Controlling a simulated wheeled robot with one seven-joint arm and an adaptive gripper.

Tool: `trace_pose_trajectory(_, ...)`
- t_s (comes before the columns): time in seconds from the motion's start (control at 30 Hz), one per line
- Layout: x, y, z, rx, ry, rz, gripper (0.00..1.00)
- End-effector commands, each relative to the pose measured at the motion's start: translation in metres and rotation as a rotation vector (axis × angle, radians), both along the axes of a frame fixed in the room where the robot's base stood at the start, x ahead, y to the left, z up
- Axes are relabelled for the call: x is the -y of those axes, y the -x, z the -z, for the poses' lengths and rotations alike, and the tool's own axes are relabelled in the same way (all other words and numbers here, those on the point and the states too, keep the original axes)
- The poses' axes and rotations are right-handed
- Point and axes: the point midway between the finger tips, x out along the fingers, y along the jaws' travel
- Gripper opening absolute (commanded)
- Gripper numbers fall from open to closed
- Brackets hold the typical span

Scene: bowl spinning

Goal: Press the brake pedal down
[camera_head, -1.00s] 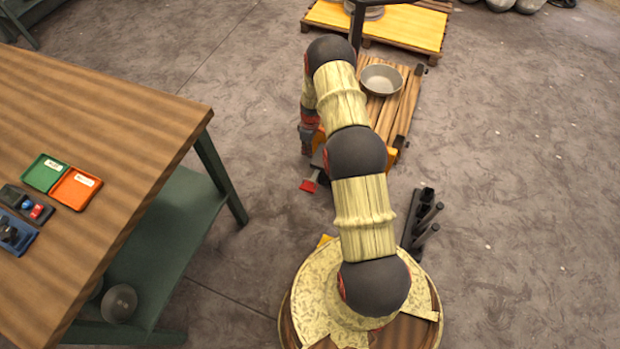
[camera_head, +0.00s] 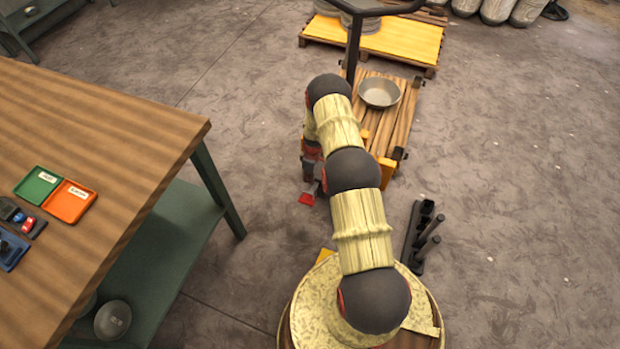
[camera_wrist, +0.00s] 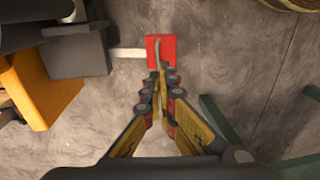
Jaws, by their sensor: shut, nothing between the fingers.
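The red brake pedal (camera_head: 307,199) sticks out low beside the wooden cart, left of my arm in the head view. In the wrist view the pedal (camera_wrist: 161,47) is a red plate on a pale bar that runs left to a dark block. My gripper (camera_wrist: 158,68) is shut and empty. Its fingertips overlap the pedal's lower part in the wrist view; I cannot tell whether they touch it.
The wooden cart (camera_head: 402,124) carries a metal bowl (camera_head: 379,93) and has a dark upright post (camera_head: 353,48). An orange part (camera_wrist: 40,88) is beside the dark block. A table (camera_head: 110,135) stands at left, and a yellow-topped pallet (camera_head: 410,42) is behind.

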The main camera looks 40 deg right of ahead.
Motion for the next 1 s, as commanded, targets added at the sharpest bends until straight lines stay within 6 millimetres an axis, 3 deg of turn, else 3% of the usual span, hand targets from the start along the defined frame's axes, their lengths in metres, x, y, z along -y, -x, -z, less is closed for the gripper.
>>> trace_pose_trajectory(0.1,-0.003,0.001,0.029,-0.002,-0.001,0.000,0.00)
trace_pose_trajectory(0.4,-0.007,0.002,0.079,-0.001,-0.001,0.000,0.00)
trace_pose_trajectory(0.6,-0.008,0.002,0.092,0.000,0.000,0.000,0.00)
trace_pose_trajectory(1.0,-0.008,0.002,0.092,0.000,0.000,0.000,0.00)
